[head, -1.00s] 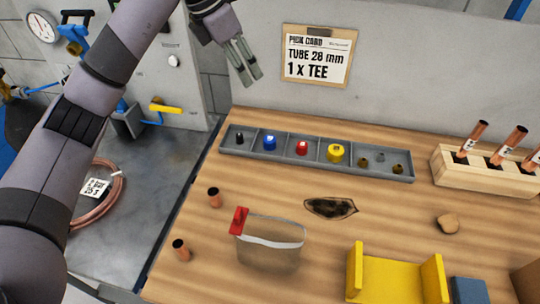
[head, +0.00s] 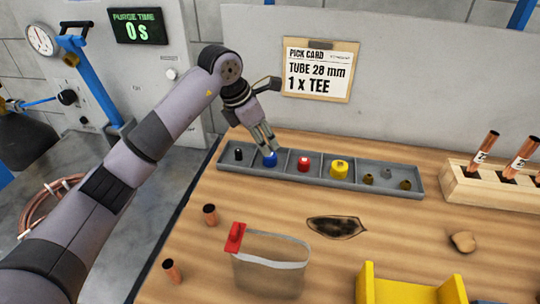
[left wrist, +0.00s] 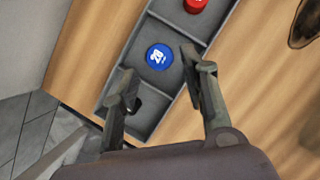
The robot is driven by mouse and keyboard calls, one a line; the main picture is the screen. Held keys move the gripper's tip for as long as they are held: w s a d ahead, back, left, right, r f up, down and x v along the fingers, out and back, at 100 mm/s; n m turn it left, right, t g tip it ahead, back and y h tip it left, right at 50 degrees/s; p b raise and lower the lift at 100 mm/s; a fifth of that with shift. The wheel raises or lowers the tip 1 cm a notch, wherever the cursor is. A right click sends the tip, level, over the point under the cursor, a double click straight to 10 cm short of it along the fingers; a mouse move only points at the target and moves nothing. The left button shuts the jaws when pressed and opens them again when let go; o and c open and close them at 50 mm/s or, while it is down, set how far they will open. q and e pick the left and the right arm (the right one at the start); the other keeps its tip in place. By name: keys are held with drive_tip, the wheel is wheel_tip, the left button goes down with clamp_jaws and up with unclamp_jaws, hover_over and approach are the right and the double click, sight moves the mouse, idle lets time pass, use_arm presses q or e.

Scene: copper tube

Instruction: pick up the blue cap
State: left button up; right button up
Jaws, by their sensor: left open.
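The blue cap (head: 270,160) sits in the second compartment from the left of the grey tray (head: 292,175). In the left wrist view the blue cap (left wrist: 159,57) shows its round top with a white marking, ahead of and between the fingers. My left gripper (head: 266,146) is open and empty, above the tray, its fingertips close over the cap in the head view. In the left wrist view the two fingers (left wrist: 160,65) are spread apart, with the cap apart from them. My right gripper is not in view.
The tray also holds a black cap (head: 239,154), a red cap (head: 304,163), a yellow cap (head: 339,168) and small brass pieces (head: 405,184). A wall stands behind the tray. A clear bag (head: 270,264) with a red clip and copper pieces (head: 210,214) lie in front.

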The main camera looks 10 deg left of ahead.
sight(270, 159)
use_arm(q)
drive_tip(key=shift+a+p+x, duration=0.1)
drive_tip(key=shift+p+x, duration=0.3)
drive_tip(key=shift+x, duration=1.1)
drive_tip(key=shift+a+p+x, duration=0.15)
drive_tip(key=shift+p+x, duration=0.2)
drive_tip(key=shift+x, duration=1.2)
drive_tip(key=shift+s, duration=0.1)
drive_tip(key=shift+c, duration=0.3)
drive_tip(key=c, duration=0.4)
drive_tip(key=shift+r, duration=0.1)
drive_tip(key=shift+c, duration=0.2)
